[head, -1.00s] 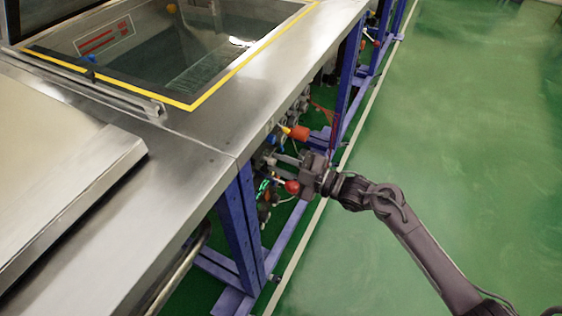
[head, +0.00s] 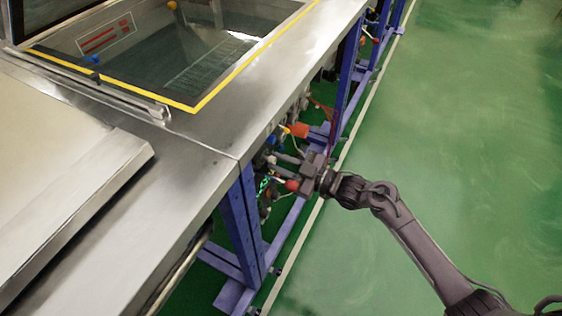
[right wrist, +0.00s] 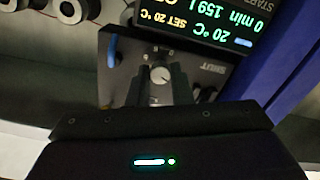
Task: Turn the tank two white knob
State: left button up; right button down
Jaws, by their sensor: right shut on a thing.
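The white knob (right wrist: 160,74) shows in the right wrist view, on a dark control panel with small markings around it and "SHUT" lettering to the right. My right gripper (right wrist: 160,88) reaches up to this panel, its two dark fingers closed around the knob from both sides. In the head view my right gripper (head: 279,168) reaches in under the steel table's edge from the right; its fingertips and the knob are hard to make out there. My left gripper is in neither view.
A blue knob (right wrist: 112,48) is left of the white one. A lit display (right wrist: 205,25) is above right. In the head view, red handles (head: 298,130) and a blue frame post (head: 243,215) are close to my gripper. The green floor (head: 470,130) is clear.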

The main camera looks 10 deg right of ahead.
jog(key=c, duration=1.3)
grip_release()
jog(key=shift+d, duration=0.1)
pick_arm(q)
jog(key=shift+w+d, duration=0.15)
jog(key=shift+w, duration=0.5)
pick_arm(e)
jog(key=v, duration=0.7)
jog(key=shift+s+d, duration=0.25)
jog(key=shift+d, duration=0.05)
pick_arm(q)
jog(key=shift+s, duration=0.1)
